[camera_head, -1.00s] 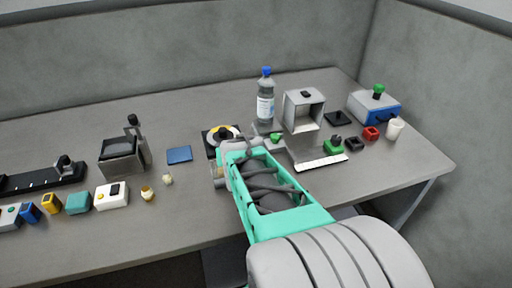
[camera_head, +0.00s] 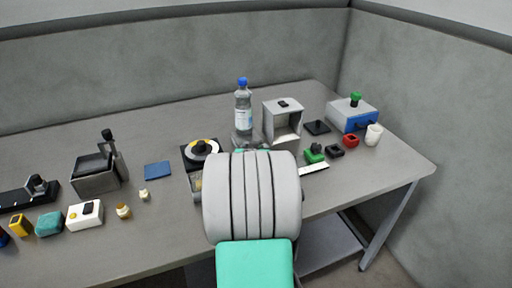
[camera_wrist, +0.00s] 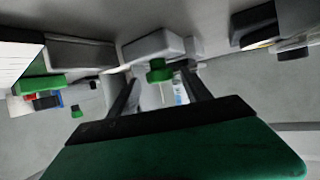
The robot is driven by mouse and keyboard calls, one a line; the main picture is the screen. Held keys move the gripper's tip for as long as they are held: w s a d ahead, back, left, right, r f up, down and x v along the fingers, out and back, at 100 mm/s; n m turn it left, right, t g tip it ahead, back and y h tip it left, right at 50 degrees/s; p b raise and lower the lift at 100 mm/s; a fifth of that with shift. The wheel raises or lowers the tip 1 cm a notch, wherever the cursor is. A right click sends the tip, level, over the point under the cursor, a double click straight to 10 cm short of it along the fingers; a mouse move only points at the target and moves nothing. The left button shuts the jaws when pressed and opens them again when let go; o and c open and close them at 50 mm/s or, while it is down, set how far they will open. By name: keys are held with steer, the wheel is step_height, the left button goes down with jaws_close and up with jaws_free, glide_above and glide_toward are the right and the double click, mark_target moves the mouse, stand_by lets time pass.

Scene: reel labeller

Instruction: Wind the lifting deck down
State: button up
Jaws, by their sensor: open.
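In the wrist view a green knob (camera_wrist: 159,70) on a pale grey block (camera_wrist: 150,46) shows between the far ends of my gripper (camera_wrist: 158,79); this looks like the lifting deck's winding knob. The two dark fingers are apart, one on each side of the knob. I cannot tell whether they touch it. In the head view my arm hides the gripper and most of the deck. Only a small grey part (camera_head: 244,141) beside the bottle shows, and its height cannot be read.
A water bottle (camera_head: 243,108) stands just behind, and a grey open-fronted housing (camera_head: 283,119) to the right. A reel on a black base (camera_head: 201,150) is to the left. A white strip (camera_head: 314,169) and a green-topped box (camera_head: 353,114) lie farther right.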

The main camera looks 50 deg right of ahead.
steer(key=shift+c, duration=0.5)
jaws_close()
steer(key=shift+s+d, duration=0.15)
steer(key=shift+d, duration=0.2)
steer(key=shift+a, duration=0.2)
steer(key=shift+a+f, duration=0.1)
steer(key=shift+f, duration=0.05)
